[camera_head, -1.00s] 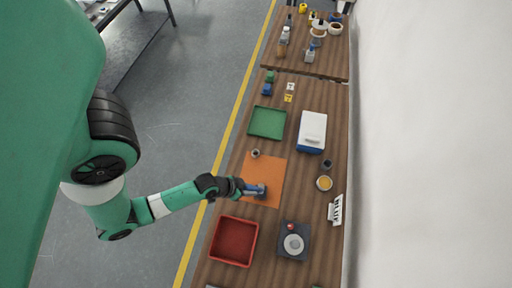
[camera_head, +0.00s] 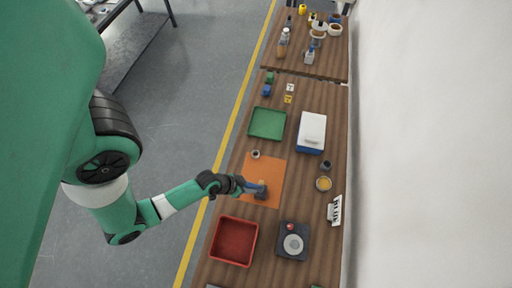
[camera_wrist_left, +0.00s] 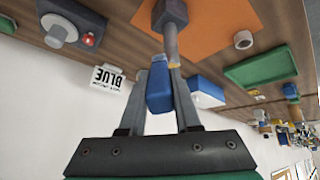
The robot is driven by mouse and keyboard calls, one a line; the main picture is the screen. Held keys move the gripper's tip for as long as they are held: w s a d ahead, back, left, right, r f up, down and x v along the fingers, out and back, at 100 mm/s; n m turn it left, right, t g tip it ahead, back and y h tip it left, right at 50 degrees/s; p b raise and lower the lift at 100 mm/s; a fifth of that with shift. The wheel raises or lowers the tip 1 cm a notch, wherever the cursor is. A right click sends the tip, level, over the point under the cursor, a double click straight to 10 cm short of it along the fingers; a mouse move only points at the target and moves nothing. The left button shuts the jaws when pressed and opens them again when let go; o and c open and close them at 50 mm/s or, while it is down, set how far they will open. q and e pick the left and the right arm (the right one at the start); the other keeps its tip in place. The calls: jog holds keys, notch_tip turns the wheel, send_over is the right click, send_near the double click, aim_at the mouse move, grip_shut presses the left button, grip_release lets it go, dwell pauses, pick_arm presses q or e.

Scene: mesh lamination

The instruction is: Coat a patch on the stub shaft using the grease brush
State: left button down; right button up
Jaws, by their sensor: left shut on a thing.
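My left gripper (camera_head: 241,184) is over the left part of the orange mat (camera_head: 277,170). In the left wrist view its fingers (camera_wrist_left: 160,95) are shut on the blue handle of the grease brush (camera_wrist_left: 159,88). A small yellow tip shows beyond the handle, at the near end of a grey shaft. In the head view the stub shaft (camera_head: 262,193) is small and partly hidden. My right gripper is not in view.
A bowl with yellow contents (camera_head: 324,184) stands right of the mat. A small ring-like part (camera_head: 255,154) is at the mat's top edge. A green tray (camera_head: 267,123), red tray (camera_head: 234,241), white-and-blue box (camera_head: 311,132) and dark device (camera_head: 293,240) stand around it.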

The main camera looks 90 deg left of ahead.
pick_arm(q)
jog(key=shift+s+d, duration=0.1)
jog(key=shift+d, duration=0.6)
jog(key=shift+r, duration=0.15)
jog(key=shift+r, duration=2.9)
